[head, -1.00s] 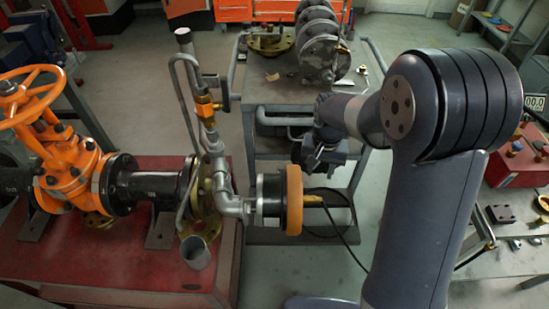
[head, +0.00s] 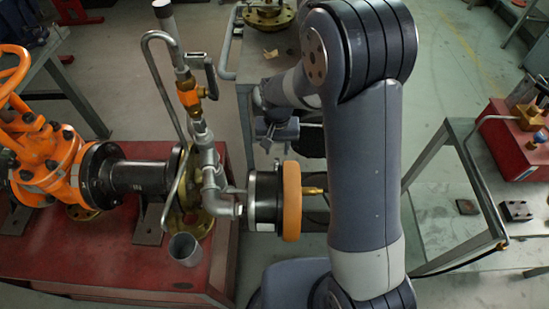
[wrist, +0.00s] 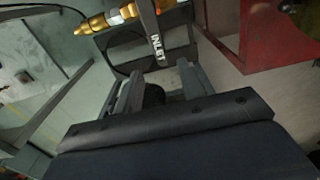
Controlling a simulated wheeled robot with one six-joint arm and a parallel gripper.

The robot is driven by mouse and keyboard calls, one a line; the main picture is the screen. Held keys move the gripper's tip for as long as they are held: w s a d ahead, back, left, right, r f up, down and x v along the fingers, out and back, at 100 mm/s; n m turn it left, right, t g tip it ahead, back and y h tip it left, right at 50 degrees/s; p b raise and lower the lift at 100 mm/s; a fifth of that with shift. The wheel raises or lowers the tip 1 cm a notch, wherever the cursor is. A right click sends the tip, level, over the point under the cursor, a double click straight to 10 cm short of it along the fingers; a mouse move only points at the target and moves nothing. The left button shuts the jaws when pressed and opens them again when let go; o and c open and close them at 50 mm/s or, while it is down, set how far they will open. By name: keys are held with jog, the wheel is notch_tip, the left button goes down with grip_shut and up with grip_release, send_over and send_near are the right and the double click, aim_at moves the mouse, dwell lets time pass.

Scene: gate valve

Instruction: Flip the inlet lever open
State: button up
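A dark lever marked INLET (wrist: 154,30) shows at the top middle of the wrist view, beside brass and orange fittings (wrist: 108,20). My gripper (wrist: 160,85) has its two fingers apart, with the lever beyond and between them. I see nothing held. In the head view my gripper (head: 278,130) is small, to the right of the pipework. A grey lever (head: 209,75) stands upright beside an orange-bodied valve (head: 189,97) on the riser pipe there. I cannot tell for sure that it is the marked lever; no label is readable in the head view.
An orange-rimmed round part (head: 291,200) and a brass fitting (head: 314,190) lie below my gripper. The large orange gate valve (head: 45,160) sits on the red bench (head: 110,265) at left. A grey cart (head: 245,60) stands behind. My arm hides much of the middle right.

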aim_at(277, 164)
notch_tip(277, 164, down, 7)
jog(key=shift+r, duration=0.2)
jog(key=shift+c, duration=0.4)
grip_shut()
